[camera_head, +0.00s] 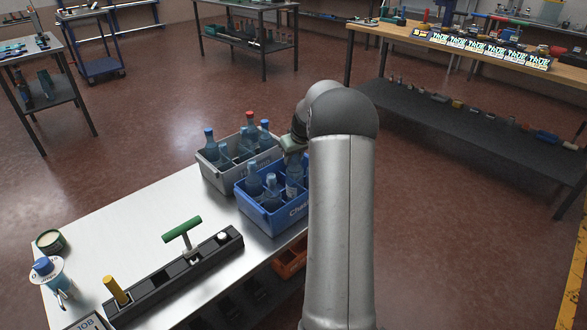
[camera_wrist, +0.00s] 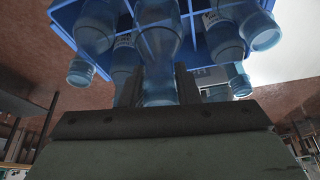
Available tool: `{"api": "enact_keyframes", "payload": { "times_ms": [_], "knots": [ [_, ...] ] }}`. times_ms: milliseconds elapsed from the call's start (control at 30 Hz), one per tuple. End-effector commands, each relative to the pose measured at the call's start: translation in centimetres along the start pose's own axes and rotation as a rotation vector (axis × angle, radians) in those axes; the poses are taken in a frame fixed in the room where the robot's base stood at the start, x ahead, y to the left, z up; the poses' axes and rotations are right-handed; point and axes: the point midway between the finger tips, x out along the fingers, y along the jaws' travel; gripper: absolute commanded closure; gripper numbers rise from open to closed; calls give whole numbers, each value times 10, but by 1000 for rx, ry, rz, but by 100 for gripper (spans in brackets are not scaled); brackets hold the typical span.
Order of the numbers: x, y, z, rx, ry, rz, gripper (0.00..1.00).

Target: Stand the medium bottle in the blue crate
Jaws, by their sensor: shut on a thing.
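The blue crate (camera_head: 262,217) stands at the far right end of the metal table, with dividers and several bluish bottles in it. My gripper (camera_head: 293,143) is above its back right part, partly hidden by my arm. A clear blue bottle (camera_head: 294,168) is below the gripper, at the crate's back right compartment. In the wrist view my gripper (camera_wrist: 158,88) has its two dark fingers on either side of this bottle's neck (camera_wrist: 160,65), shut on it. The bottle looks roughly upright among the dividers. I cannot tell whether its base touches the crate floor.
A grey crate (camera_head: 212,174) with several bottles, some blue-capped and one red-capped, stands just behind the blue crate. The table's middle is bare.

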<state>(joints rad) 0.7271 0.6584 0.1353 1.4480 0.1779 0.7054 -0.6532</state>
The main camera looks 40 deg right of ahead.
Motion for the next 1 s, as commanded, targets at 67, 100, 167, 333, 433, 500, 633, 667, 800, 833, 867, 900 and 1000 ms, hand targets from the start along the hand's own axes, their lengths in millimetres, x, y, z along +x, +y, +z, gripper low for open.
{"api": "enact_keyframes", "payload": {
  "times_ms": [67,100,167,333,433,500,633,667,800,833,867,900,1000],
  "knots": [
    [6,0,3,0,-2,-1,100],
    [11,0,5,0,-2,-1,100],
    [20,-1,9,0,-3,-2,100],
    [40,0,17,-1,0,-1,100],
    [40,0,17,-1,1,0,100],
    [40,0,17,-1,0,0,100],
    [42,0,18,-1,0,0,100],
    [44,0,18,-1,0,0,100],
    [43,0,18,-1,0,0,50],
    [43,0,18,-1,0,0,50],
    [43,0,18,-1,0,0,50],
    [43,0,18,-1,0,0,50],
    [43,0,18,-1,0,0,50]
  ]
}}
